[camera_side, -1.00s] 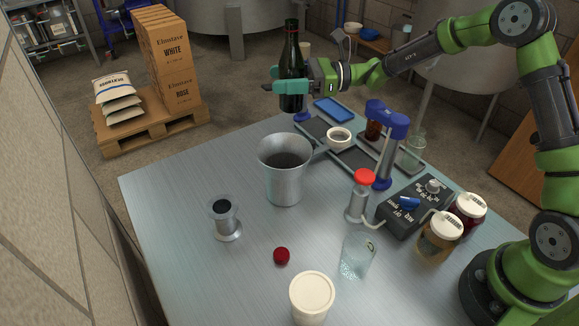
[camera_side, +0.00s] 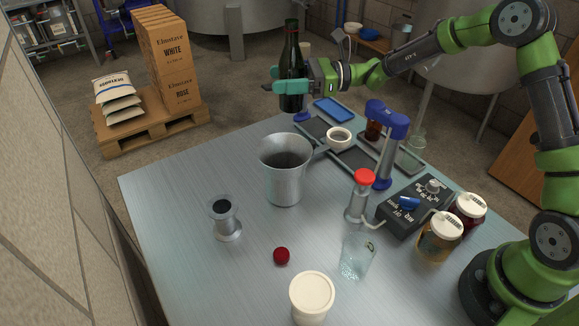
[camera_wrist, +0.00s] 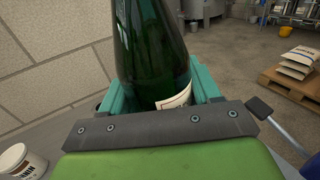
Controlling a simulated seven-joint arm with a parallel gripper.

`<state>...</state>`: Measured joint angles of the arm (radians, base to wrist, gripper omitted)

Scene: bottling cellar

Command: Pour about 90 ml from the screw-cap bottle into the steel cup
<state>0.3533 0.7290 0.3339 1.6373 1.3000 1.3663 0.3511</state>
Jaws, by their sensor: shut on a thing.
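The dark green bottle (camera_side: 292,55) is upright in my gripper (camera_side: 291,87), held in the air beyond the far edge of the table. The teal fingers are shut around its body. In the wrist view the bottle (camera_wrist: 155,50) fills the space between the fingers (camera_wrist: 155,95), with part of a pale label showing. I cannot tell whether its mouth is capped. The flared steel cup (camera_side: 284,185) stands upright on the table, below the bottle and nearer the camera. Its inside looks dark, and I cannot see any liquid level. A small dark red round object (camera_side: 281,256) lies on the table.
A small steel waisted vessel (camera_side: 227,220) stands left of the cup. A red-topped dispenser (camera_side: 359,195), a clear glass (camera_side: 357,257), a white-lidded tub (camera_side: 311,297) and lidded jars (camera_side: 438,237) stand around. A blue-topped stand (camera_side: 386,135) rises by the dark trays (camera_side: 355,158). The table's left side is clear.

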